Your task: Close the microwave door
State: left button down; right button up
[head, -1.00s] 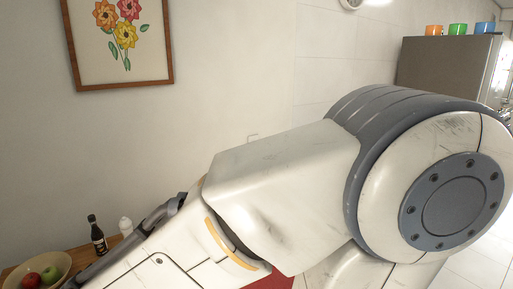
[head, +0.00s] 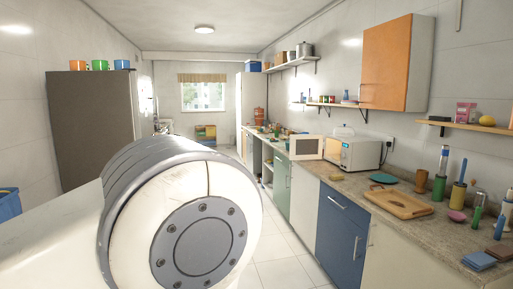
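The white microwave (head: 362,153) stands on the right-hand counter, in the middle right of the head view. Its door (head: 306,147) is open and swung out to the left, with its window panel showing. A large white and grey link of my arm fills the lower left foreground, well apart from the microwave. Neither of my grippers shows in the head view, so I cannot see what they hold.
The counter (head: 345,186) runs along the right wall, with a wooden tray (head: 398,204), bottles and sponges in front of the microwave. The tiled floor (head: 285,245) beside the cabinets is clear. A tall grey fridge (head: 97,118) stands at the left.

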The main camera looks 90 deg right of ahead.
aim_at(302, 146)
jog(key=z, duration=2.3)
jog(key=i, duration=8.05)
jog(key=z, duration=3.5)
